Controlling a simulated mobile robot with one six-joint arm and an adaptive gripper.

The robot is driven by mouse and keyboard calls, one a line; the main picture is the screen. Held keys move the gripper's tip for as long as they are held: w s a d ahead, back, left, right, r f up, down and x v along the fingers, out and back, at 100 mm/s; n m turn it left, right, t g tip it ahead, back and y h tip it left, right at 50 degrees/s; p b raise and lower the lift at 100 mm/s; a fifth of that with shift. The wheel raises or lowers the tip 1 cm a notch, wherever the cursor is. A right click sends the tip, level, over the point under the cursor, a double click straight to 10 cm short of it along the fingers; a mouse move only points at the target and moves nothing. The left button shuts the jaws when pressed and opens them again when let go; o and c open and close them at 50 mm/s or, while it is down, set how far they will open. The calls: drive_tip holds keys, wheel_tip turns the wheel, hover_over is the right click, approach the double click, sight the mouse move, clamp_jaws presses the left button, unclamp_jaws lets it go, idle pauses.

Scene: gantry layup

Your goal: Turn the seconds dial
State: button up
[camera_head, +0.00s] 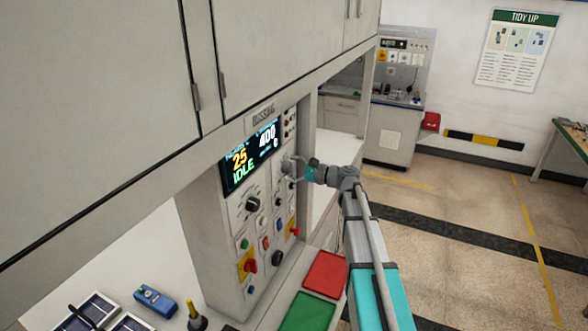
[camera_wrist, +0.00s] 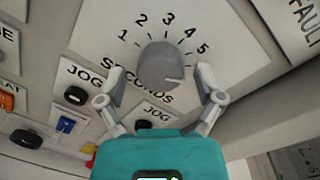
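The seconds dial (camera_wrist: 163,62) is a round grey knob on a pale plate, with numbers 1 to 5 around it and the word SECONDS below. A light mark shows at its lower right side. My gripper (camera_wrist: 161,72) is open, with one finger on each side of the dial and a visible gap to the knob. I cannot tell how deep the fingertips reach. In the head view my gripper (camera_head: 291,166) is at the right part of the control panel (camera_head: 224,215) and mostly hides the dial.
JOG buttons (camera_wrist: 76,95) sit below the dial. A black knob (camera_head: 253,204) and red emergency knobs (camera_head: 250,265) are on the panel. Red (camera_head: 326,273) and green (camera_head: 308,312) trays lie below. Overhead cabinets (camera_head: 95,110) hang above.

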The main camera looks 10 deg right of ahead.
drive_tip(key=c, duration=0.8)
drive_tip(key=shift+d, duration=0.25)
drive_tip(key=shift+c, duration=0.4)
